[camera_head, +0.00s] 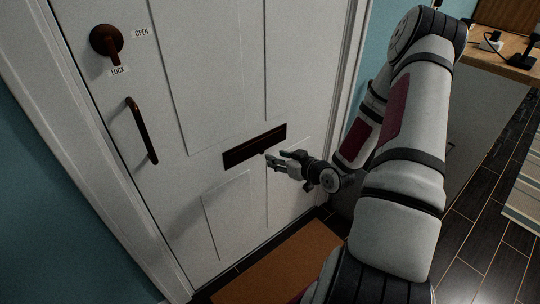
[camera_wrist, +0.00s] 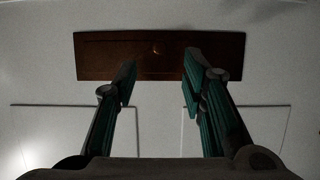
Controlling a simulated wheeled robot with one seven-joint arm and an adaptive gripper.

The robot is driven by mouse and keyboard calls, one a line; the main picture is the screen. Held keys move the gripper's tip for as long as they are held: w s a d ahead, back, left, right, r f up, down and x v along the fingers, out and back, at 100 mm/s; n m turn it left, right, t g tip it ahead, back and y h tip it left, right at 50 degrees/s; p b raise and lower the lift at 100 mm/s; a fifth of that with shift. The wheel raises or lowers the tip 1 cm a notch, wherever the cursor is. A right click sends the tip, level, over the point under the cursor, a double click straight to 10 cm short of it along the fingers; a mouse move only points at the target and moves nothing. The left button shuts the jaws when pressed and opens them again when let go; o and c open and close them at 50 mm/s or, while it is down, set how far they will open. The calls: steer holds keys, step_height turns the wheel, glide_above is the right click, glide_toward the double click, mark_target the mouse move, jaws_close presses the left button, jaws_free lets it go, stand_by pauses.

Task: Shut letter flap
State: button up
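The letter flap (camera_head: 250,147) is a dark brown plate set across the middle of the white door (camera_head: 210,110). In the wrist view the letter flap (camera_wrist: 110,55) spans the upper middle, with a small bright spot near its centre. I cannot tell for sure whether it stands slightly open or lies flat. My gripper (camera_head: 270,161) is just in front of the flap's lower edge, near its middle. In the wrist view my gripper (camera_wrist: 159,72) has its two fingers apart with nothing between them, their tips overlapping the flap's lower part. Contact cannot be told.
A dark vertical handle (camera_head: 142,130) and a round lock knob (camera_head: 107,40) with OPEN and LOCK labels are on the door's left side. An orange-brown mat (camera_head: 275,268) lies below. A wooden counter (camera_head: 490,58) with small items stands at the right.

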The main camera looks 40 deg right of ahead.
steer(key=shift+v, duration=2)
steer(key=s+a+r+g+h, duration=0.2)
steer(key=s+a+r+g, duration=0.15)
steer(key=r, duration=0.45)
steer(key=s+a+r+g+h, duration=0.15)
steer(key=a+r+g, duration=0.3)
steer(key=r, duration=0.45)
steer(key=s+a+r+g+y, duration=0.2)
steer(key=s+a+r, duration=0.3)
steer(key=s+a, duration=0.5)
steer(key=s+a+r+g+y, duration=0.15)
steer(key=s+a+r, duration=0.4)
steer(key=s, duration=0.75)
step_height(320, 180, up, 12)
steer(key=t+p, duration=0.2)
steer(key=p, duration=1)
steer(key=shift+a+r, duration=0.2)
steer(key=shift+a, duration=0.25)
